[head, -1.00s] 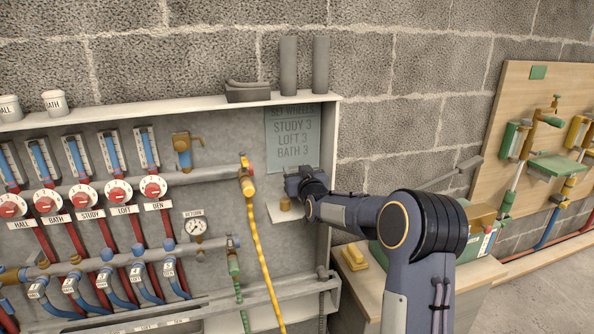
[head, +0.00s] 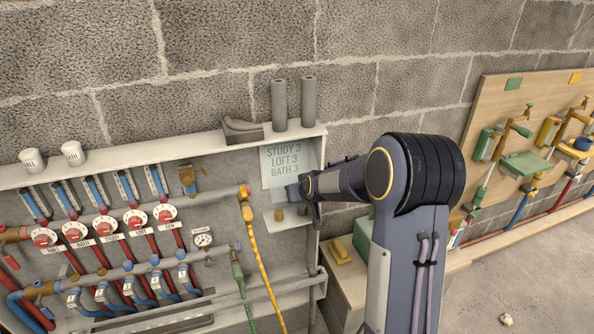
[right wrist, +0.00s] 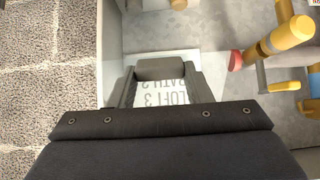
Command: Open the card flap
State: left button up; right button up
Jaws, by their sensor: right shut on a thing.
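The card flap (head: 306,155) is a pale see-through pane over the card on the right side of the wall cabinet. The lines STUDY 3, LOFT 3 and BATH 3 read on it. My right gripper (head: 291,193) is at the flap's lower edge, shut on it. In the right wrist view the right gripper (right wrist: 161,70) is in front of the card (right wrist: 165,96), whose lettering appears upside down. The exact grip on the edge is hidden by the fingers. My left gripper is in neither view.
A yellow hose (head: 257,245) hangs to the left. Dial wheels (head: 134,220) and pipes fill the cabinet. A bench with a yellow block (head: 340,250) stands at lower right.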

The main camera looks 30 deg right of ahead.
jog(key=s+r+g+p, duration=0.3)
jog(key=r+g+p, duration=0.1)
jog(key=r+p, duration=0.3)
jog(key=shift+a+y+p, duration=0.35)
jog(key=shift+y+p, duration=0.05)
jog(key=shift+p, duration=0.8)
jog(key=shift+o, duration=0.2)
jog(key=shift+s+r+p, duration=0.15)
jog(key=shift+r+p, duration=0.3)
jog(key=shift+p, duration=0.05)
jog(key=shift+s+r+p, duration=0.1)
jog(key=shift+r+p, duration=0.25)
jog(key=shift+r, duration=0.15)
jog(key=shift+c, duration=0.2)
jog(key=shift+r, duration=0.1)
jog(key=o, duration=1.4)
jog(key=v, duration=0.7)
jog(key=shift+s+r+b, duration=0.2)
jog(key=shift+s+b, duration=0.05)
jog(key=shift+b, duration=0.05)
